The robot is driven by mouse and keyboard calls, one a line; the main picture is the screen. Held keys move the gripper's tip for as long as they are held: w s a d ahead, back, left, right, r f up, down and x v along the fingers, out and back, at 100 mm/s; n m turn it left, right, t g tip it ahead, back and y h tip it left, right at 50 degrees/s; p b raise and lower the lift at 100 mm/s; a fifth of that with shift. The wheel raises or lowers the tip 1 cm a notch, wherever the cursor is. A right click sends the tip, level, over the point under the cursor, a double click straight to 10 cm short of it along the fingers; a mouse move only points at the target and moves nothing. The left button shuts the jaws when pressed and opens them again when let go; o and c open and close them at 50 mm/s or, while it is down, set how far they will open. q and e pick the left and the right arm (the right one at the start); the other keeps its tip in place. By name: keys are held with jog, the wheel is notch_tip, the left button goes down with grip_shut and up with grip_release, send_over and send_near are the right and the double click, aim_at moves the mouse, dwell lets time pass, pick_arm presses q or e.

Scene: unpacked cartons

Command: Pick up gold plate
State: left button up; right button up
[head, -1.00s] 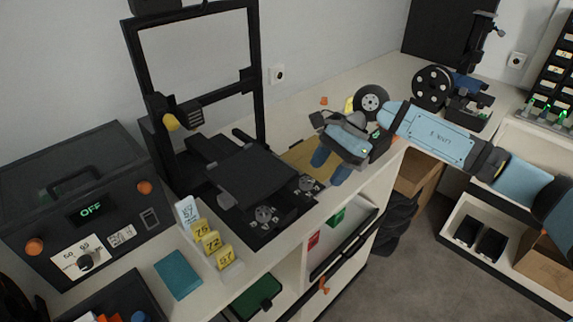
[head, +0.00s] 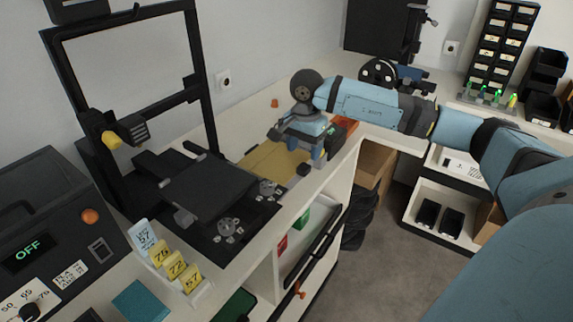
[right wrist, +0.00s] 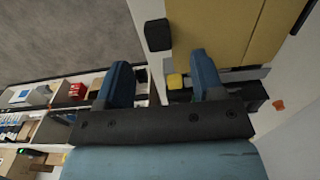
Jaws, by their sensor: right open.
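The gold plate (head: 268,170) lies flat on the white bench, to the right of the black frame machine. In the right wrist view the gold plate (right wrist: 215,28) fills the upper right, just beyond one finger. My right gripper (head: 305,149) is open and empty, fingers pointing down, over the plate's far right end. In the right wrist view the right gripper (right wrist: 160,72) has its two blue fingers wide apart, with nothing clamped between them. Part of the plate's far end is hidden by the gripper in the head view. My left gripper is not in view.
A small black block (head: 303,169) sits by the plate's right edge, near the bench edge. A small yellow block (right wrist: 175,81) shows between the fingers. The black frame machine (head: 200,185) stands left of the plate.

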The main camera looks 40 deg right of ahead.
aim_at(304, 166)
notch_tip(304, 166, down, 5)
jog(key=shift+s+f, duration=0.1)
jog(key=shift+f, duration=0.1)
jog(key=shift+r, duration=0.1)
grip_shut()
